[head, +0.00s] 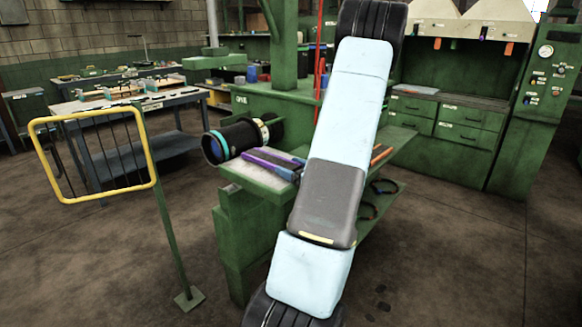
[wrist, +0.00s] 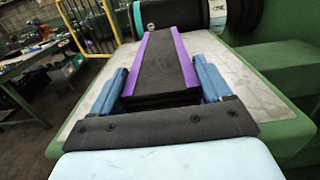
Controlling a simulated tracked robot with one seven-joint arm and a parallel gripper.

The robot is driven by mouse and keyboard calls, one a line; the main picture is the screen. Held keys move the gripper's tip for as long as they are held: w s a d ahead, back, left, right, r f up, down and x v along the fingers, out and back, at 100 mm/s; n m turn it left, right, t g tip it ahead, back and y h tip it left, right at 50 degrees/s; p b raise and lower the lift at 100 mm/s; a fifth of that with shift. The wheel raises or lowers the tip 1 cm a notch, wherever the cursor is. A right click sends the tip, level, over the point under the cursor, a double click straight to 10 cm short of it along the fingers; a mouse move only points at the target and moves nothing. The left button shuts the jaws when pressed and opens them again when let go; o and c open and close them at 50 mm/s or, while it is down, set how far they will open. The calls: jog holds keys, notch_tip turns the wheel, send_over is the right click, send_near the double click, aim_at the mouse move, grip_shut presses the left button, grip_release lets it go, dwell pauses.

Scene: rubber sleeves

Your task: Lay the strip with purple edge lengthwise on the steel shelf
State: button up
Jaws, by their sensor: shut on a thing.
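The strip with purple edge (wrist: 161,62) is dark with a purple border along both long sides. My gripper (wrist: 163,80) is shut on it, one blue finger at each side. The strip points away from my wrist, over the pale steel shelf (wrist: 246,78). Its far end is close to a black roller; I cannot tell whether the strip touches the shelf. In the head view the strip (head: 268,160) shows in part at the shelf (head: 240,171), left of my arm, which hides the rest.
The black roller (head: 231,141) with light bands stands at the back of the shelf. A yellow-framed guard (head: 94,117) is on a green post at left. Orange-edged pieces (head: 381,154) lie right of my arm. Dark rings (head: 384,186) are on a lower level. Open floor lies in front.

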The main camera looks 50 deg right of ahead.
dwell(0.3)
jog(key=o, duration=1)
jog(key=s+d, duration=0.1)
jog(key=s, duration=1.2)
jog(key=shift+s+f, duration=0.3)
jog(key=shift+s, duration=0.1)
